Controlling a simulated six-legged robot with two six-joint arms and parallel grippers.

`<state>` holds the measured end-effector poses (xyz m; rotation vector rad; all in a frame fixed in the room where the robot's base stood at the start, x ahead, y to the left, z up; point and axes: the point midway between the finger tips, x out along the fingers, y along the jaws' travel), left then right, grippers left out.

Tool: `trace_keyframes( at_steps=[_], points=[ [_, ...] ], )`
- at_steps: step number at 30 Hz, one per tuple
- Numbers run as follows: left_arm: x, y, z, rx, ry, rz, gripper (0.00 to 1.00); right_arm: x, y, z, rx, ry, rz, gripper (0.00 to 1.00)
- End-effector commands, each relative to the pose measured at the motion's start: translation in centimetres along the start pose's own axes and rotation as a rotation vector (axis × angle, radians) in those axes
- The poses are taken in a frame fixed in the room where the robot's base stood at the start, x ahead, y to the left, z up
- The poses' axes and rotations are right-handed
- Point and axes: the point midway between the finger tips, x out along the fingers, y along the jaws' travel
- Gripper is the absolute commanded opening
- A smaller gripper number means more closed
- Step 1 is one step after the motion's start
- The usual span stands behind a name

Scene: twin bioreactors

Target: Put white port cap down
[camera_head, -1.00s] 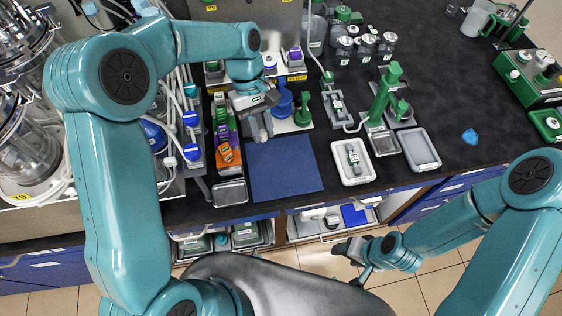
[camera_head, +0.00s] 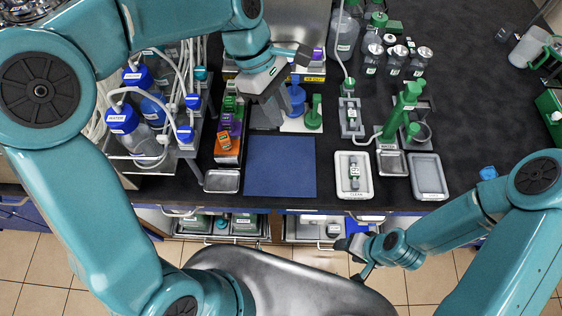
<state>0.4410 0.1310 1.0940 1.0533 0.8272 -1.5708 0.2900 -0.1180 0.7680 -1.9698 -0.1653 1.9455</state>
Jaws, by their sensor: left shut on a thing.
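My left gripper (camera_head: 268,112) points down at the back edge of the blue mat (camera_head: 281,180). It is shut, and its jaws and wrist hide what it holds, so I cannot make out the white port cap. A white card with a blue stand (camera_head: 296,97) and a green stand (camera_head: 314,114) is just right of the gripper. My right gripper (camera_head: 355,248) is low in front of the bench, away from these things; its jaws are too small to read.
An orange-and-purple rack (camera_head: 229,140) and a small metal tray (camera_head: 222,181) stand left of the mat. Blue-capped bottles (camera_head: 123,122) are further left. A white tray (camera_head: 341,188) and a grey tray (camera_head: 428,180) lie right. The mat is bare.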

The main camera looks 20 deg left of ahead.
Motion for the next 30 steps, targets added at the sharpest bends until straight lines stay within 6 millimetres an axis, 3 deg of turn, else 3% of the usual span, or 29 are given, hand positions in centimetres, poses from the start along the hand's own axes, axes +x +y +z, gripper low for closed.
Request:
trace_keyframes(
  at_steps=[2, 5, 18, 30],
  points=[
    [-0.6, -0.1, 0.3, 0.004, 0.001, 0.0, 0.0, 0.1, 0.0, 0.0, 0.0, 0.0, 0.0, 0.59],
    [0.5, -0.2, -0.1, 0.007, 0.001, -0.008, 0.0, 0.1, 0.0, 0.0, 0.0, 0.0, 0.0, 0.59],
    [11.6, -0.3, -4.8, 0.01, 0.001, -0.011, 0.0, -0.6, -0.2, 0.0, 0.0, 0.0, 0.0, 0.59],
    [16.6, -0.1, -6.6, 0.007, 0.001, -0.008, 0.0, -1.0, -0.4, 0.0, 0.0, 0.0, 0.0, 0.59]
  ],
)
